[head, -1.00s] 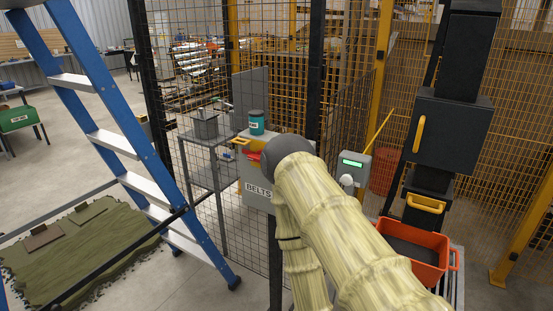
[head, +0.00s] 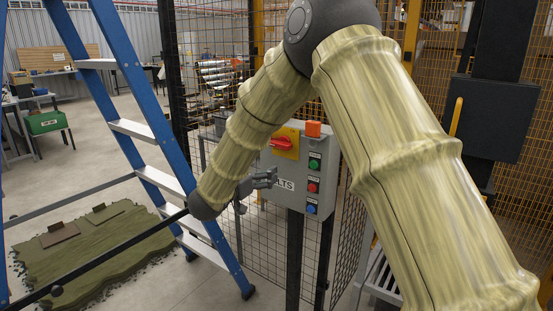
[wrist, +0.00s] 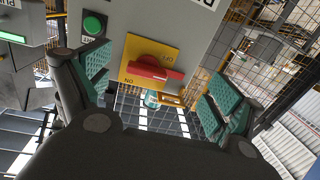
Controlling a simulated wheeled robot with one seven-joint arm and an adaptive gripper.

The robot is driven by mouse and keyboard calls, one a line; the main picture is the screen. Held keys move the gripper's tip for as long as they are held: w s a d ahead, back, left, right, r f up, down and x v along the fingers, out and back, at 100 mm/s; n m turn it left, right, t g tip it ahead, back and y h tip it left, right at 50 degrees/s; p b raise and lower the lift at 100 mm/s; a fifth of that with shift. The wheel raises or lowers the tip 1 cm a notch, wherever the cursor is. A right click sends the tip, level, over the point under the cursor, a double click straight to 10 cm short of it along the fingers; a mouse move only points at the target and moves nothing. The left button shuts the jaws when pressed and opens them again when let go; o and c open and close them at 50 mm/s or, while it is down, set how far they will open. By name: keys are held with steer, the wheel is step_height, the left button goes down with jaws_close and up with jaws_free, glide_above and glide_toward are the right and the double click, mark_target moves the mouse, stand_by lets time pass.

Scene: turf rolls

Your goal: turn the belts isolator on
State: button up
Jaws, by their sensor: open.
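The belts isolator is a red rotary handle (head: 283,143) on a yellow plate (head: 291,153), on a grey control box (head: 325,156). The box's label is partly hidden behind my gripper (head: 266,179), with "LTS" showing. My gripper is open and empty, in front of the box, below and left of the handle in the head view. In the wrist view, the red handle (wrist: 153,69) lies crosswise, slightly tilted, on the yellow plate (wrist: 152,57). It appears between the two open fingers of my gripper (wrist: 160,82). I see no clear contact; the gap is hard to judge.
Green (head: 314,163), red (head: 312,187) and blue (head: 311,209) buttons run down the box's right side. A blue ladder (head: 150,145) stands left, with green turf (head: 85,255) beyond. Mesh fencing is behind the box.

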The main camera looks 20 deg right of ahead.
steer(key=m+g+h, duration=0.1)
steer(key=m, duration=0.1)
glide_toward(278, 146)
steer(key=p+x, duration=0.1)
steer(key=x, duration=0.8)
steer(key=shift+d, duration=0.1)
steer(key=c, duration=1)
